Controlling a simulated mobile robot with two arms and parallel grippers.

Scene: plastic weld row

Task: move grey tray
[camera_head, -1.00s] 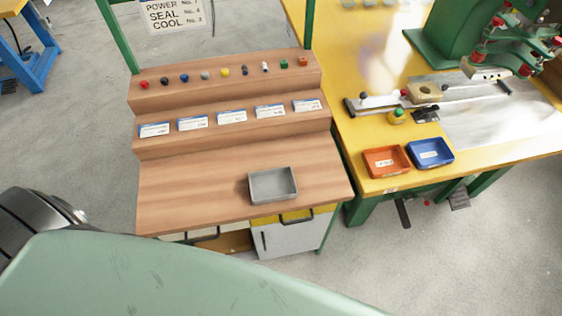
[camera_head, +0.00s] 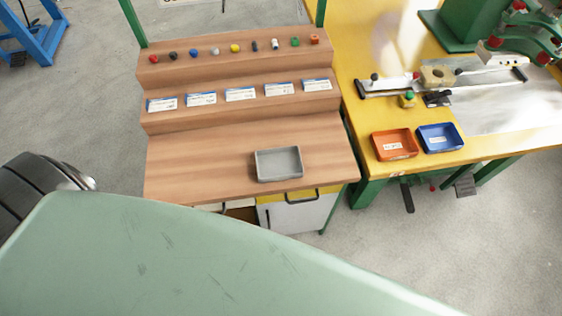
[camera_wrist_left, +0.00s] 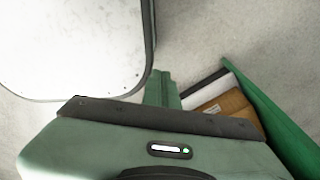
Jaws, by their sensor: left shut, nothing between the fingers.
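The grey tray (camera_head: 278,164) is a shallow, empty rectangular tray. It sits flat on the wooden worktop (camera_head: 200,165), near its front edge and right of the middle. My left gripper shows only in the left wrist view, where its narrow green fingers (camera_wrist_left: 162,88) look closed, with nothing seen between them. They are over the floor area, and the tray is not in that view. My right gripper is in neither view.
Two wooden steps behind the tray carry label cards (camera_head: 241,94) and a row of small coloured parts (camera_head: 236,48). On the yellow table (camera_head: 470,154) at right are an orange tray (camera_head: 394,144), a blue tray (camera_head: 440,138) and a green machine. Worktop left of the grey tray is clear.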

